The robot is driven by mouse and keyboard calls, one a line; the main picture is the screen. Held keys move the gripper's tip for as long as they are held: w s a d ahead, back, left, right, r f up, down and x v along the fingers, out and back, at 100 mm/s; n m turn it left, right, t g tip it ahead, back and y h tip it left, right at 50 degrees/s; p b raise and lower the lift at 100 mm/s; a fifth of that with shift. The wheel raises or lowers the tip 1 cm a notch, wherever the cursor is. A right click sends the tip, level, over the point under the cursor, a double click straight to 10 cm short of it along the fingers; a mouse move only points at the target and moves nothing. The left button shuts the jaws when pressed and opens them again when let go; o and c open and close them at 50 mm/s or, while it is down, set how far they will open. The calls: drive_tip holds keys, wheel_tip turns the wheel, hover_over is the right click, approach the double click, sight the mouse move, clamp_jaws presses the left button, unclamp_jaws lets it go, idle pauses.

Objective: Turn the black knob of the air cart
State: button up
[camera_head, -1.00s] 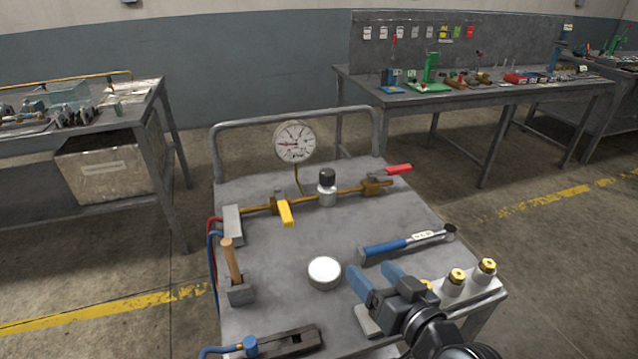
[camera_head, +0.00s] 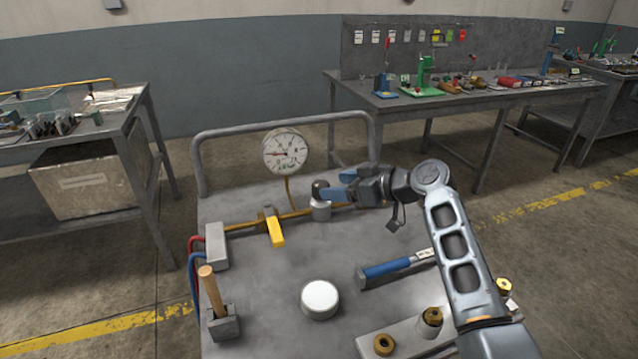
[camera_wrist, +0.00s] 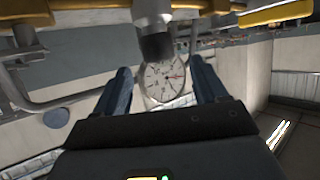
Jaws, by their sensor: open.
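The black knob (camera_head: 319,186) tops a short silver valve body (camera_head: 321,208) on the brass pipe of the air cart (camera_head: 270,275). In the wrist view, the knob (camera_wrist: 157,46) is a dark upside-down cylinder at top centre. My gripper (camera_head: 332,185) is at the knob from the right, with its blue fingers open. In the wrist view, my gripper (camera_wrist: 160,68) has one finger to each side of the knob's line, with visible gaps. I cannot tell whether either finger touches it. The fingers partly hide the knob in the head view.
A pressure gauge (camera_head: 285,151) stands close behind the knob. A yellow-handled valve (camera_head: 274,228) is to its left. A white round cap (camera_head: 320,299), a blue hammer (camera_head: 390,268) and a wooden-handled tool (camera_head: 210,290) occupy the cart top.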

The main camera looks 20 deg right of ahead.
sight(325, 185)
drive_tip(key=shift+x, duration=3.85)
drive_tip(key=shift+c, duration=0.4)
drive_tip(key=c, duration=0.9)
